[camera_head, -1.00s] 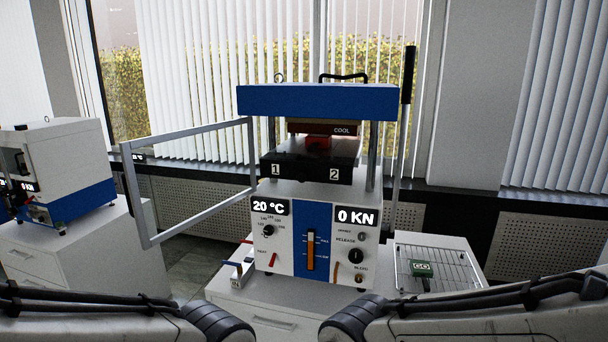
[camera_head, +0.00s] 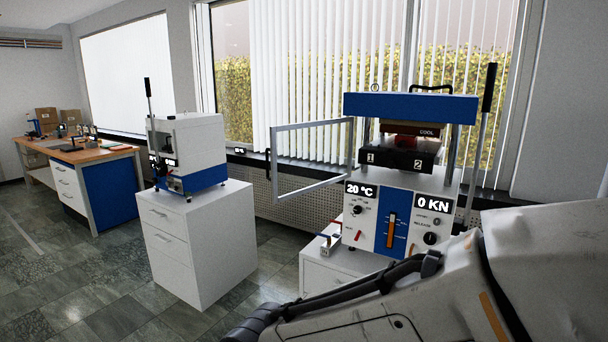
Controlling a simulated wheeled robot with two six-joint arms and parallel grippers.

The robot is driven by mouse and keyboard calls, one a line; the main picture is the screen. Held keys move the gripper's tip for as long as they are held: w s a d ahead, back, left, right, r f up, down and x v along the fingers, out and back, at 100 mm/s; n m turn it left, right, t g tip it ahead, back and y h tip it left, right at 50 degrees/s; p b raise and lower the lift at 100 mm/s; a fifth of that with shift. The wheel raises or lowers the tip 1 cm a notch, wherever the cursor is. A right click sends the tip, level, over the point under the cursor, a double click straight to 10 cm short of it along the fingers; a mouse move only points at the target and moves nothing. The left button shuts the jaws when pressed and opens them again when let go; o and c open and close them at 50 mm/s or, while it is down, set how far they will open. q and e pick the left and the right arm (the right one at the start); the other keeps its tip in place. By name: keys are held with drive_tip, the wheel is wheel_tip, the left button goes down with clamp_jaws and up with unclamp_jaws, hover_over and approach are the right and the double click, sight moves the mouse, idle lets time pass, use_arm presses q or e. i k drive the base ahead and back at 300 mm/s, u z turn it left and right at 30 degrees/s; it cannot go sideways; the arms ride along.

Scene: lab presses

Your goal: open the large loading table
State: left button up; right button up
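The large press (camera_head: 376,228) stands right of centre on a white cabinet, with a blue top beam (camera_head: 411,108) and displays reading 20 °C and 0 KN. Its black loading table (camera_head: 400,160), marked 1 and 2, sits between the columns below a plate marked COOL (camera_head: 426,132). I cannot tell whether the table is pulled out at all. A clear framed guard door (camera_head: 311,158) stands swung open to the left of the press. One of my arms crosses the lower right and hides the cabinet's right part. Neither gripper is in view.
A smaller white and blue press (camera_head: 187,153) stands on a white drawer cabinet (camera_head: 195,240) to the left. A wooden-topped workbench (camera_head: 85,150) is further back left. Tiled floor is free at lower left. A tall lever (camera_head: 489,88) rises right of the large press.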

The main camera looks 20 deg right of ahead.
sight(382, 152)
drive_tip(key=u, duration=0.2)
drive_tip(key=k, duration=0.45)
drive_tip(key=u, duration=0.75)
drive_tip(key=i, duration=1)
drive_tip(key=z, duration=0.8)
drive_tip(key=i, duration=0.7)
drive_tip(key=z, duration=0.8)
